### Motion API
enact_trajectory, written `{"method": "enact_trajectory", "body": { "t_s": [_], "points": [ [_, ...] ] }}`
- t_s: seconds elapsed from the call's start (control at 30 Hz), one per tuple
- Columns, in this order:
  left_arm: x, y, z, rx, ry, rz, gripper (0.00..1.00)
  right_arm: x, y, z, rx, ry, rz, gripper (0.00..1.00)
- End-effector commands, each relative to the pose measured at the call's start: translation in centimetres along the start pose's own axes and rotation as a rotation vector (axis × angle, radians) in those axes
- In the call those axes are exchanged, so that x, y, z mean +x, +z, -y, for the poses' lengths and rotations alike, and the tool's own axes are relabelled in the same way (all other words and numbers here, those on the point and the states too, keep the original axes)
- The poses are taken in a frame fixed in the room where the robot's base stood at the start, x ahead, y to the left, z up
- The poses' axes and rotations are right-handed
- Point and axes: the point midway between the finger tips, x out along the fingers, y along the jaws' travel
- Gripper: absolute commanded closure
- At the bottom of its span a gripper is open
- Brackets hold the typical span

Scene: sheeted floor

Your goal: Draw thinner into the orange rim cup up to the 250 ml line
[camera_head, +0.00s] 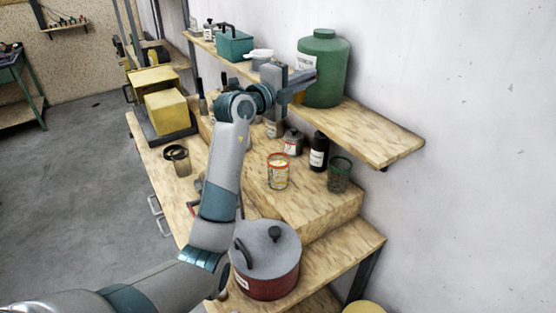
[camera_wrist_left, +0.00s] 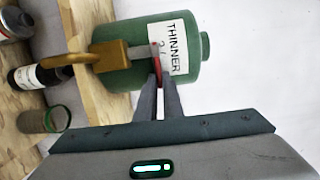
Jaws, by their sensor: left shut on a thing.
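The orange rim cup (camera_head: 278,172) stands upright on the wooden bench riser. It has markings on its side; I cannot tell whether it holds liquid. The green thinner container (camera_head: 325,68) stands on the shelf above. In the left wrist view its label reads THINNER (camera_wrist_left: 172,45), and a brass tap (camera_wrist_left: 112,55) sticks out of it. My left gripper (camera_head: 306,84) is at the container's front; in the wrist view its fingers (camera_wrist_left: 158,80) are shut on the tap's red lever (camera_wrist_left: 157,64). The orange rim cup is not in the wrist view. My right gripper is not in view.
A green-rimmed cup (camera_head: 339,175), a dark bottle (camera_head: 319,152) and a small grey can (camera_head: 292,143) stand near the orange rim cup. A red pot with a grey lid (camera_head: 268,262) is on the lower bench. The shelf's right end (camera_head: 385,140) is clear.

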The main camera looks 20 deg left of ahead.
Motion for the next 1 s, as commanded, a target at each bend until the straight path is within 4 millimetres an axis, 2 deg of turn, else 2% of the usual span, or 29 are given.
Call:
{"method": "enact_trajectory", "body": {
  "t_s": [0.03, 1.0],
  "points": [
    [-0.05, 0.18, 0.92, 0.003, -0.017, 0.002, 1.0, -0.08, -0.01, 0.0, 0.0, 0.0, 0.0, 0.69],
    [-0.66, 0.64, 0.81, 0.004, -0.016, -0.12, 1.0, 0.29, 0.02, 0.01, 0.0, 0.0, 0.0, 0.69]
  ]
}}
